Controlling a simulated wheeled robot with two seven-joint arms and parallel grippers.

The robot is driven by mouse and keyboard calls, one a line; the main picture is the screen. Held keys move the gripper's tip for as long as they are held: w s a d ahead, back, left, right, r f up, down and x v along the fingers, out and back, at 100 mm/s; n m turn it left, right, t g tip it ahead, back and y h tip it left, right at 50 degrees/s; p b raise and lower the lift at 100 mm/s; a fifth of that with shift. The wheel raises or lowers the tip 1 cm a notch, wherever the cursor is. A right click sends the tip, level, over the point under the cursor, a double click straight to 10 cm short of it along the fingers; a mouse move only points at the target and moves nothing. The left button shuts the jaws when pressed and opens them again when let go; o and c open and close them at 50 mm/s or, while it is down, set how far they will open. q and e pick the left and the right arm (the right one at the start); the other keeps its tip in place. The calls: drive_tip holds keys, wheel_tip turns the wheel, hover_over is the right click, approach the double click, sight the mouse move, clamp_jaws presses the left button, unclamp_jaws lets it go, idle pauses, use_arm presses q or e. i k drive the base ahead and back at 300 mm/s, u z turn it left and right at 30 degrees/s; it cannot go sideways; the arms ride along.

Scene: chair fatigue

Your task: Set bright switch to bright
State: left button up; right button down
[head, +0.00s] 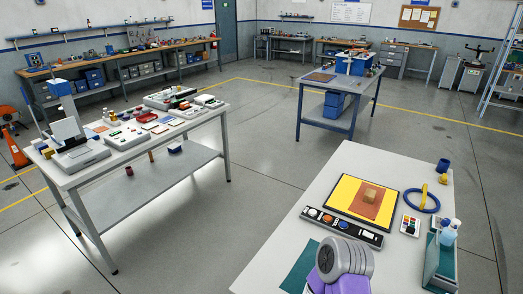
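No switch can be clearly read as the bright switch at this size. A dark control strip (341,226) lies on the near right table, with round white, orange and dark parts at its left and a pale rectangular part (369,236) at its right end. Its labels and settings are too small to read. The left table holds several grey and white devices, among them a flat white box with small coloured parts (127,136); any switches there are too small to tell.
The near right table (270,266) also holds a yellow board (343,188) with a brown block, a blue ring (423,199), bottles (448,233) and a teal bin (440,264). The left table (222,137) is crowded. Open floor (250,160) lies between the tables.

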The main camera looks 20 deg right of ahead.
sight(367, 234)
drive_tip(key=z, duration=1.35)
drive_tip(key=k, duration=1.3)
drive_tip(key=u, duration=0.55)
drive_tip(key=i, duration=1.45)
drive_tip(key=z, duration=0.4)
